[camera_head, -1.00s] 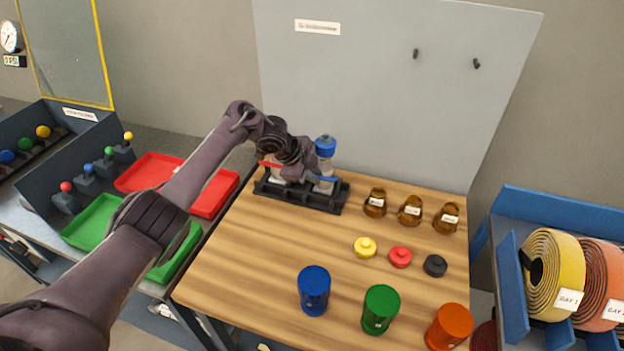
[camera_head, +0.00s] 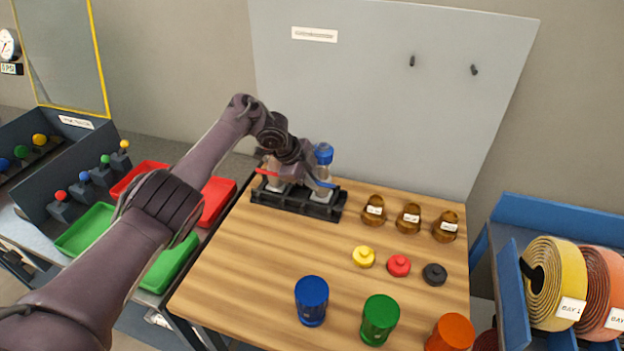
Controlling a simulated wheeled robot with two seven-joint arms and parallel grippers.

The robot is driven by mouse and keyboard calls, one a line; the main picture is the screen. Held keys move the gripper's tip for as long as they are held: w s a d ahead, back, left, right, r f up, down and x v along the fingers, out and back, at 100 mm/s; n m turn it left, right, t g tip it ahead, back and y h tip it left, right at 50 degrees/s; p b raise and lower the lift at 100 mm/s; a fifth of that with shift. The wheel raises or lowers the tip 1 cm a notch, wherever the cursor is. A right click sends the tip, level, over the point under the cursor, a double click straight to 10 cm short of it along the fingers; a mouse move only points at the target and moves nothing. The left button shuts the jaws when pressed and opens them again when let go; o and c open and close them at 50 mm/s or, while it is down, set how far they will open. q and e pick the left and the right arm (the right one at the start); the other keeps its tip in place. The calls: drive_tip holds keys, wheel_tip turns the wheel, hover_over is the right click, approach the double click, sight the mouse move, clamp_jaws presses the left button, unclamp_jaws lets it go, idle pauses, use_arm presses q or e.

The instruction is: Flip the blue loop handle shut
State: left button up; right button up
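The blue loop handle (camera_head: 321,183) shows as a thin blue bar, sloping down to the right, across the clear blue-capped unit (camera_head: 323,168) on the black rack (camera_head: 297,204). A red handle (camera_head: 266,173) shows on the rack's left unit. My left gripper (camera_head: 307,172) is over the rack, between the two units and close beside the blue handle. Its fingers are small and partly hidden by its own wrist, so I cannot tell whether they touch the handle or are open. My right gripper is out of view.
Several brown labelled bottles (camera_head: 408,218) stand right of the rack. Yellow, red and black lids (camera_head: 398,266) lie before them. Blue, green and orange cups (camera_head: 380,319) stand near the front edge. Red and green trays (camera_head: 217,200) lie left. The wooden table (camera_head: 240,265) is clear at front left.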

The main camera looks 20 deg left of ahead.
use_arm(q)
drive_tip(key=o, duration=0.5)
drive_tip(key=shift+c, duration=0.2)
drive_tip(key=p+v, duration=0.1)
drive_tip(key=v, duration=0.6)
drive_tip(key=shift+s+a+r, duration=0.15)
drive_tip(key=shift+a+r, duration=0.1)
drive_tip(key=shift+r, duration=0.05)
drive_tip(key=shift+a+f, duration=0.1)
